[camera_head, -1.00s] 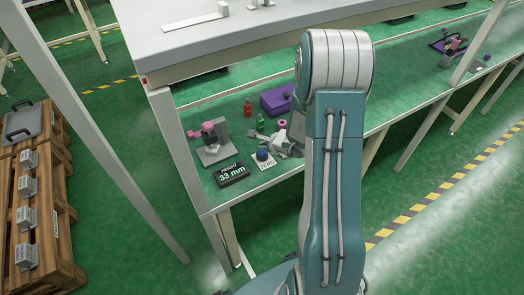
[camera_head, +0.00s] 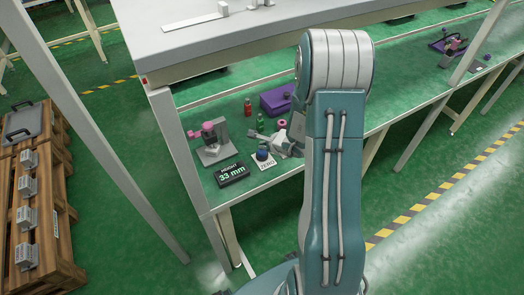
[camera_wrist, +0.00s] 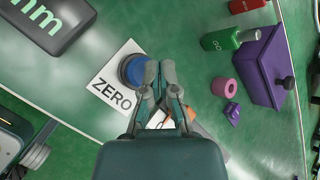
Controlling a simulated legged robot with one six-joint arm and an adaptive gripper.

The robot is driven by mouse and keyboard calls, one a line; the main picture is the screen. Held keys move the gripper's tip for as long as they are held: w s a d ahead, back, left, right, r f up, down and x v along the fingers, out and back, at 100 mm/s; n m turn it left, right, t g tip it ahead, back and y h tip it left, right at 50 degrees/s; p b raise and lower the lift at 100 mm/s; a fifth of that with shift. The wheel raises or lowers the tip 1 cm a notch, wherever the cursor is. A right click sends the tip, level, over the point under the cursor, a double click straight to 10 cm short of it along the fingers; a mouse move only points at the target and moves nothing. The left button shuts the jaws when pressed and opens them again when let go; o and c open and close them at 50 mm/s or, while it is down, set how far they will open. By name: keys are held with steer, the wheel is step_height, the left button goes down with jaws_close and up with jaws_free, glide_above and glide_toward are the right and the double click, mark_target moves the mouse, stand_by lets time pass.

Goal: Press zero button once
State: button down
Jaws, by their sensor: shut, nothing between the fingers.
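The zero button is a round blue button (camera_wrist: 134,70) beside a white card (camera_wrist: 108,84) lettered ZERO. In the head view the blue button (camera_head: 262,155) sits on the green lower shelf, right of the black height display (camera_head: 232,173) reading 33 mm. My gripper (camera_wrist: 160,68) is shut and empty in the wrist view, its fingertips overlapping the button's right edge. I cannot tell whether they touch it. In the head view my gripper (camera_head: 281,135) is small, partly behind my arm, just right of and above the button.
A grey stand with pink parts (camera_head: 211,145) is left of the button. A purple box (camera_wrist: 262,68), a green bottle (camera_wrist: 230,39), a red bottle (camera_wrist: 246,5) and a pink ring (camera_wrist: 223,88) lie to the right. The table top (camera_head: 270,30) overhangs the shelf.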

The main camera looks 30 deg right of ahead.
mark_target(263, 151)
stand_by(0.3)
steer(key=shift+f, duration=0.35)
steer(key=shift+f, duration=0.55)
stand_by(1.0)
steer(key=shift+r, duration=1)
steer(key=shift+r, duration=2.5)
